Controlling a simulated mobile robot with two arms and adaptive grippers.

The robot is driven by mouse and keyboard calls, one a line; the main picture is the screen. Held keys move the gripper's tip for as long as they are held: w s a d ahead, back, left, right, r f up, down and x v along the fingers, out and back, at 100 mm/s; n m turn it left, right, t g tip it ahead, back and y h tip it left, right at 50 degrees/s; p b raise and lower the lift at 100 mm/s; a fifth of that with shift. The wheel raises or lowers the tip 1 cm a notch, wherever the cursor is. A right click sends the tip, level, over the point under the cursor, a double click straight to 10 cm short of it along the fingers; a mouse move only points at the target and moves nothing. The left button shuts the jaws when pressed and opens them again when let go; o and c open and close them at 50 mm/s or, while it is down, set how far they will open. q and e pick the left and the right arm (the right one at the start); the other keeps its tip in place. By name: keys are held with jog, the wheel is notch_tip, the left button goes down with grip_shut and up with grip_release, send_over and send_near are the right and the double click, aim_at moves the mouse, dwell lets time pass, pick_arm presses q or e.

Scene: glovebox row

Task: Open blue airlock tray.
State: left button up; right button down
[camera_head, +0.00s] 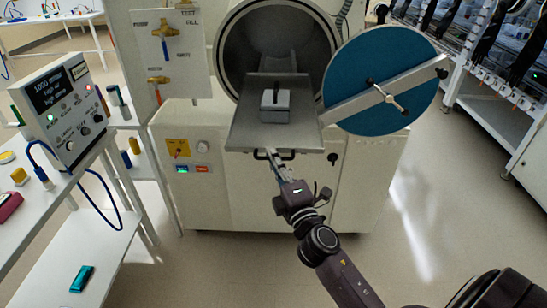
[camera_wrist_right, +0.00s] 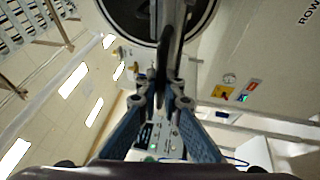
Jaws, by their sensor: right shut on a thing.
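The blue airlock's round door (camera_head: 365,60) stands swung open to the right of its round chamber (camera_head: 250,40). The grey metal tray (camera_head: 245,125) sticks out of the chamber toward me, with a small grey box (camera_head: 275,107) on it. A dark handle (camera_head: 260,154) runs along the tray's front edge. My right gripper (camera_head: 279,167) reaches up from below and is shut on this handle. In the right wrist view the dark handle (camera_wrist_right: 167,75) passes between the blue-grey fingers of my right gripper (camera_wrist_right: 162,101). My left gripper is not in view.
A white shelf bench at left holds a control box (camera_head: 62,105) with a blue cable. A valve panel (camera_head: 170,50) stands left of the chamber. A row of gloveboxes (camera_head: 490,60) lines the right. The floor (camera_head: 430,200) at right is clear.

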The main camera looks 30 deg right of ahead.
jog(key=shift+f, duration=0.2)
jog(key=c, duration=2.5)
grip_release()
jog(key=shift+a, duration=0.1)
jog(key=o, duration=0.4)
jog(key=shift+s+r, duration=0.15)
jog(key=v, duration=1.2)
